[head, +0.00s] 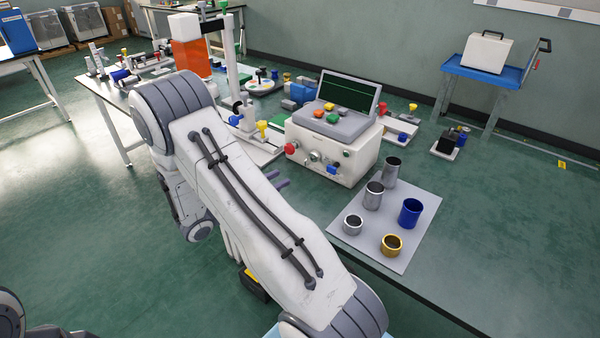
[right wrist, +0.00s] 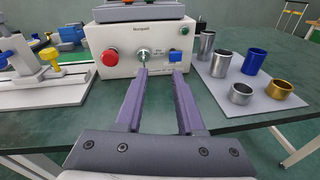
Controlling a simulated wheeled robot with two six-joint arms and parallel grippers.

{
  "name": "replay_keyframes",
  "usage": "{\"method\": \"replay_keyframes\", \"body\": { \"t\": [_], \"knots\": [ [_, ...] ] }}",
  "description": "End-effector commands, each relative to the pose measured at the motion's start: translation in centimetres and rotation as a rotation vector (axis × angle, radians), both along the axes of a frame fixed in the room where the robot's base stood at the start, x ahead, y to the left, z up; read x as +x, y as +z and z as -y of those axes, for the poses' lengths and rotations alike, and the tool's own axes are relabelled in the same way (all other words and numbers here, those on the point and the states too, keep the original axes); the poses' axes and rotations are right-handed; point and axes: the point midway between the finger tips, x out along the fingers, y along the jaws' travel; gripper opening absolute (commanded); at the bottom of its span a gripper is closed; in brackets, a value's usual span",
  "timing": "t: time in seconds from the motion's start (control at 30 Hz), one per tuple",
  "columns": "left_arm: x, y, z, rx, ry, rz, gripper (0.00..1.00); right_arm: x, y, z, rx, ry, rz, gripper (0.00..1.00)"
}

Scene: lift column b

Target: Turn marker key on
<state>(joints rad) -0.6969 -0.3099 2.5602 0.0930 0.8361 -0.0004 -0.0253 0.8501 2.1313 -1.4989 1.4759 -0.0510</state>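The marker is a white box (head: 345,160) with a laptop-like screen on top, standing on the table; its front panel (right wrist: 118,40) fills the top of the right wrist view. A round silver key switch (right wrist: 143,55) sits mid-panel, and it also shows in the head view (head: 315,156). The key's exact angle is too small to tell. My right gripper (right wrist: 161,74) is open and empty, its purple fingers apart just below and in front of the panel. The left fingertip in the wrist view lines up under the key switch. In the head view, my arm partly hides this gripper (head: 279,181).
On the panel, a red button (right wrist: 110,57) lies left of the key and a blue switch (right wrist: 176,57) right. A grey mat (head: 415,235) with several metal cups lies to the right. A fixture with a yellow knob (right wrist: 50,57) stands left.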

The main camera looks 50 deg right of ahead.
Motion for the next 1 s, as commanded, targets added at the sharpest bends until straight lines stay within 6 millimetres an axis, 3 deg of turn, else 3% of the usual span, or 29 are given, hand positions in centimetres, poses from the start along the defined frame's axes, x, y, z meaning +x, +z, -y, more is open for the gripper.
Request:
{"method": "replay_keyframes", "body": {
  "t": [0.03,0.23,0.37,0.8,1.0],
  "knots": [
    [0.0,-0.8,0.0,0.0,0.0,0.0,0.5,0.5,-1.9,1.2,-0.036,0.028,-0.04,0.38],
    [0.0,-1.3,0.0,0.0,0.0,0.0,0.5,2.1,-4.1,3.5,-0.104,0.111,-0.103,0.38],
    [0.0,-1.1,0.0,0.0,0.0,0.0,0.5,2.3,-4.1,4.8,-0.11,0.119,-0.108,0.38],
    [0.0,-0.4,0.0,0.0,0.0,0.0,0.5,2.9,-4.1,12.3,-0.108,0.119,-0.106,0.38],
    [0.0,-0.3,0.0,0.0,0.0,0.0,0.5,3.1,-4.1,13.7,-0.108,0.12,-0.106,0.38]
  ]
}}
